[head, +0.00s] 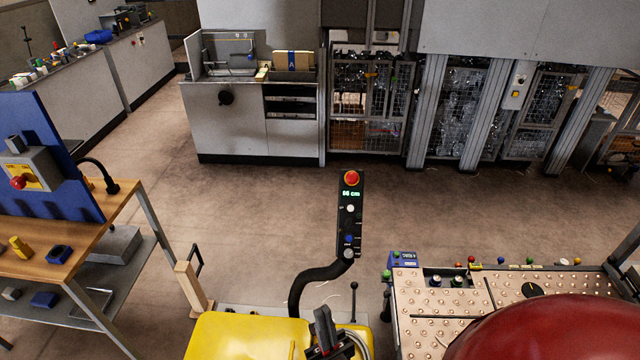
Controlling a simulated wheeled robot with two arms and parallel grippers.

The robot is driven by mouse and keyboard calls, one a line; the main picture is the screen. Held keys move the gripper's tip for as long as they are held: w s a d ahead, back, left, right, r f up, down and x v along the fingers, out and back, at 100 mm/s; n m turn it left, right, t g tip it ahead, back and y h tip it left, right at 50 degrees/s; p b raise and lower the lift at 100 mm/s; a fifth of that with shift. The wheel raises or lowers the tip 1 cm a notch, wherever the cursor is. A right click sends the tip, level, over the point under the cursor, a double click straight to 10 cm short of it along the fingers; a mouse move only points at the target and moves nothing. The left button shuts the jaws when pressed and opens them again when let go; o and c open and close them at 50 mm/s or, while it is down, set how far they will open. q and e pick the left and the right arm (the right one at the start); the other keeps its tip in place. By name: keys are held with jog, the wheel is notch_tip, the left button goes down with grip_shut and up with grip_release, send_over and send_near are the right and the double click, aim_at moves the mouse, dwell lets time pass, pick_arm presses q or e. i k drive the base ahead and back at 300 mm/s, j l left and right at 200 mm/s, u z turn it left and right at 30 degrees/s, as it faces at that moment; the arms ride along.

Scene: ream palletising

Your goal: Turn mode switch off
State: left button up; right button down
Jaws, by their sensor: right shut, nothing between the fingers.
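A black control panel (350,215) stands upright on a bent black arm in the middle of the head view. It carries a red mushroom button, a lit green display, and small white, blue and grey controls down its face. I cannot tell which control is the mode switch; no label is readable. My right gripper (324,318) is a dark shape at the bottom, below the panel and apart from it. It is shut with nothing in it. My left gripper does not show.
A studded table (440,332) with a black knob (532,289) and small coloured buttons is at the lower right. A yellow cover (240,338) is at the bottom. A wooden workbench (115,215) stands at left. Caged machines (365,105) line the back, with open floor (250,215) before them.

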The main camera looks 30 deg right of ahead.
aim_at(349, 253)
jog(key=k+j+z, duration=0.1)
jog(key=z, duration=0.95)
